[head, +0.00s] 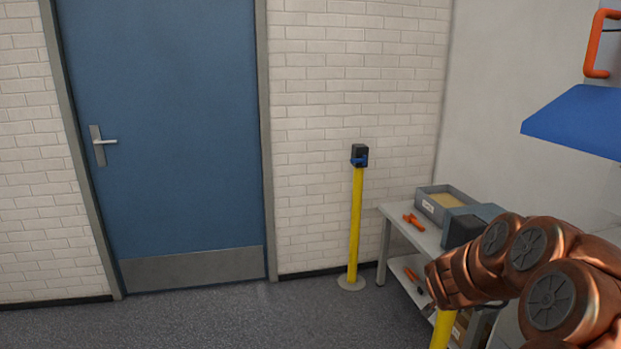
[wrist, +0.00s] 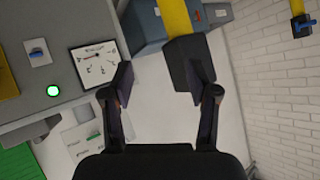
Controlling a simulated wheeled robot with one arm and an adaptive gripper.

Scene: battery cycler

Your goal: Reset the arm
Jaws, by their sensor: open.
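My copper-coloured arm (head: 545,265) reaches in from the lower right of the head view, in front of a grey table. I cannot make out the fingers in that view. In the wrist view my gripper (wrist: 162,82) is open, its two dark fingers apart with nothing held between them. The black head (wrist: 185,62) of a yellow post shows beyond the fingers, partly behind the right one; I cannot tell how close it is.
A yellow post (head: 355,225) stands by the brick wall, right of a blue door (head: 165,140). The grey table (head: 425,235) carries a bin (head: 443,203) and an orange tool (head: 413,221). A panel with a dial (wrist: 98,62) and lit green button (wrist: 53,90) is left of the gripper.

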